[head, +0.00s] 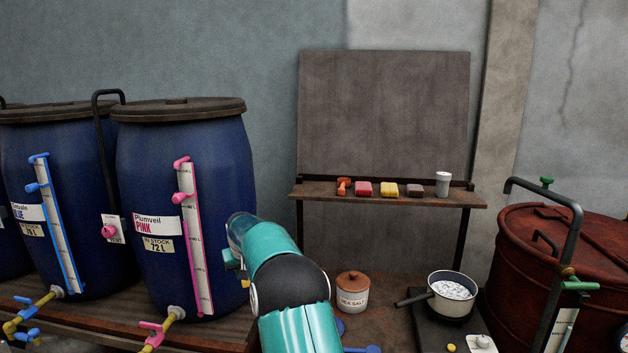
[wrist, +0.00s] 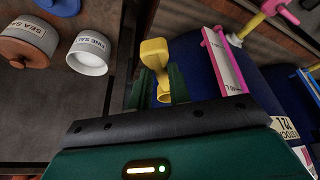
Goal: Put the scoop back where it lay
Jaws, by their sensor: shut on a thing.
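The yellow scoop (wrist: 154,52) is between the dark green fingers of my gripper (wrist: 157,82) in the wrist view. My gripper is shut on it, and the wider end of the scoop sticks out past the fingertips. In the head view my teal arm hides most of the gripper. A small yellow bit (head: 245,283) shows beside the arm there, too small to identify surely. An open white jar labelled fine salt (wrist: 88,57) stands left of the scoop in the wrist view, apart from it. Where the scoop lay cannot be told.
A lidded sea salt jar (head: 352,293) stands on the bench, near a pot (head: 452,293) of white contents. A narrow shelf (head: 400,198) holds several small items. The blue pink-dye vat (head: 215,200) is left of my arm; a rusty red vat (head: 520,240) is right.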

